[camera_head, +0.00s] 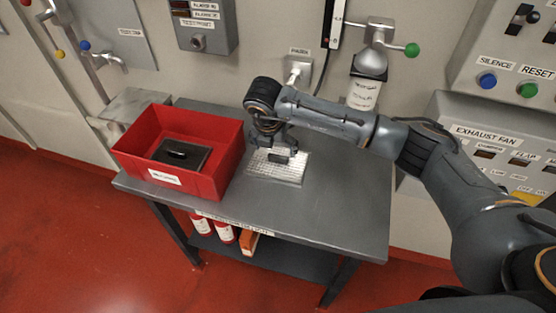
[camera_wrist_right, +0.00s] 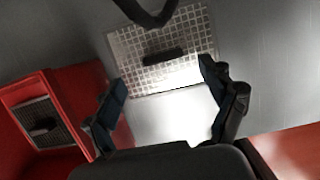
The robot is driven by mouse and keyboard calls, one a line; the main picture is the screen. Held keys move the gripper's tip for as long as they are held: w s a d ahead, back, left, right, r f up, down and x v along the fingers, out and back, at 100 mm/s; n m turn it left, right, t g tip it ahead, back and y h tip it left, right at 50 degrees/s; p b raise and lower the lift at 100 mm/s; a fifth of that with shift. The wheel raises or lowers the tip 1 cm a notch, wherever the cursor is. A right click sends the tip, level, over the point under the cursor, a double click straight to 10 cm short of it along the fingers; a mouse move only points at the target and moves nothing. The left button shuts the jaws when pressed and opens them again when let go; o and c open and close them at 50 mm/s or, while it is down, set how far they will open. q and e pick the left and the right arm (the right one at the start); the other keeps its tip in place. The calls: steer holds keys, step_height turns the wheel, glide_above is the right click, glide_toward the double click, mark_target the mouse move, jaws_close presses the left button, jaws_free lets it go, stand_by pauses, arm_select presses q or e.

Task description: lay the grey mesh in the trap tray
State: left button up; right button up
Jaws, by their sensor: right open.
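The grey mesh (camera_head: 287,174) is a light rectangular grid plate with a dark handle bar, lying flat on the grey table right of a red tray. It also shows in the right wrist view (camera_wrist_right: 190,29). My right gripper (camera_head: 281,146) is open above the mesh, its fingers apart and empty in the wrist view (camera_wrist_right: 163,76); the dark handle lies just beyond the fingertips. The red tray (camera_head: 224,158) has a white front label too small to read; I cannot tell if it is the trap tray. A dark panel with a handle (camera_head: 181,154) lies inside it. My left gripper is not in view.
The table (camera_head: 342,208) is clear to the right of the mesh. A labelled bottle (camera_head: 364,94) hangs on the wall behind my right arm. Red-and-white containers (camera_head: 224,233) stand on the lower shelf. A control panel (camera_head: 500,150) is at the right.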

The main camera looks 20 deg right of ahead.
mark_target(278, 155)
steer(key=p+x, duration=0.1)
steer(key=x, duration=0.1)
steer(key=p+x, duration=0.1)
steer(key=x, duration=0.1)
steer(key=shift+d+f, duration=0.25)
steer(key=shift+f, duration=0.25)
steer(key=shift+w, duration=0.1)
jaws_close()
steer(key=shift+r, duration=0.1)
steer(key=shift+r, duration=0.1)
steer(key=shift+r+b, duration=0.2)
steer(key=shift+b, duration=0.1)
step_height(278, 155, up, 2)
steer(key=shift+r+b, duration=0.2)
steer(key=shift+b, duration=0.7)
steer(key=s+d+r+b, duration=0.1)
steer(key=s+r+b, duration=0.3)
steer(key=s+r, duration=0.6)
steer(key=s, duration=0.4)
